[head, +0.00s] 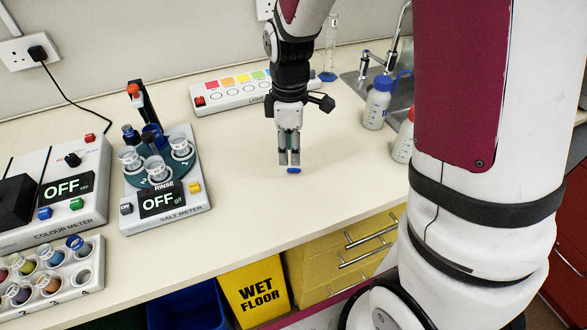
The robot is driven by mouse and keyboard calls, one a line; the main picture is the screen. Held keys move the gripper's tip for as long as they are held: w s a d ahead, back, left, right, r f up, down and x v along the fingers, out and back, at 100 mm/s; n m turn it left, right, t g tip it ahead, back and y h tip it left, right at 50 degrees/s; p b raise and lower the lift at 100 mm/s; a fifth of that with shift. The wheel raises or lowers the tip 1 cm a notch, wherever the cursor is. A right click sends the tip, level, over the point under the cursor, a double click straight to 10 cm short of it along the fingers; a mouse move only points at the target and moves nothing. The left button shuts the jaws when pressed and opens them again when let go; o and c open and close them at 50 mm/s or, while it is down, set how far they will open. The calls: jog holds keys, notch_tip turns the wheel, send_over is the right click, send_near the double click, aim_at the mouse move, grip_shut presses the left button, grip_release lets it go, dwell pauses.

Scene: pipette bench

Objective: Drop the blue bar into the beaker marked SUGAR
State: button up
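The small blue bar (294,170) shows right at the tips of my gripper (289,163), over the open middle of the bench. My gripper points down with its two fingers close together. I cannot tell whether they grip the bar or it lies on the bench just under them. Several clear beakers stand on the round green platform of the salt meter (180,213), left of my gripper: left beaker (130,159), front beaker (157,171) and right beaker (180,146). RINSE is readable below the front one. No SUGAR marking is readable.
The colour meter (75,205) and a rack of coloured pots (92,295) stand at the left. A light box (230,99) with coloured squares is behind my gripper. Bottles (376,105) and a sink (362,85) are at the right. The bench between is clear.

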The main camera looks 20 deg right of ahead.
aim_at(292, 169)
jog(key=f, duration=0.5)
jog(key=shift+d, duration=0.2)
grip_shut()
